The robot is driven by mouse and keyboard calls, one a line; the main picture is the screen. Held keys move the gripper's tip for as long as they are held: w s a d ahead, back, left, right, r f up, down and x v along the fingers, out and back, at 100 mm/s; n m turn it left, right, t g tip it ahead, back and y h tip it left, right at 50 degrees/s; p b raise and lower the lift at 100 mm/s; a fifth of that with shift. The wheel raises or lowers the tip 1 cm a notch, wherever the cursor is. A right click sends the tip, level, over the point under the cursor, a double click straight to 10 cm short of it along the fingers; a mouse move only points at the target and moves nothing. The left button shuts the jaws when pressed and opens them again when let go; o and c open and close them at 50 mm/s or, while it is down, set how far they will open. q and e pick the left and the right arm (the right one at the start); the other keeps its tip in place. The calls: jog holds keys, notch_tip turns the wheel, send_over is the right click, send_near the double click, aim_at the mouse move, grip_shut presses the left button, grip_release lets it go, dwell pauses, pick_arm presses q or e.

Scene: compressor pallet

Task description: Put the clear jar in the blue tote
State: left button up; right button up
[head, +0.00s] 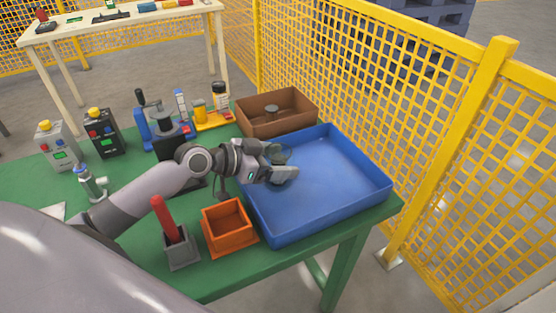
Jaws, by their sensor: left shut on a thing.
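The blue tote (340,190) is a wide, shallow open tray on the right end of the green table. My left gripper (284,170) is over the left part of the tote and is shut on the clear jar (279,153). The jar is see-through grey, and its rim shows just above the fingers. Its lower part is hidden by the gripper, so I cannot tell whether it touches the tote floor. The rest of the tote looks empty. My right gripper is not in view.
A brown bin (262,127) with a small grey item stands behind the tote. An orange box (227,226) and a grey holder with a red handle (167,220) stand at the front. A yellow mesh fence (400,100) runs close along the right.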

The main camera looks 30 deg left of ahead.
pick_arm(q)
jog(key=shift+r, duration=0.1)
jog(key=o, duration=1.1)
jog(key=b+v, duration=0.1)
jog(key=v, duration=0.8)
jog(key=shift+s+a, duration=0.2)
jog(key=shift+s, duration=0.05)
jog(key=shift+v, duration=1.2)
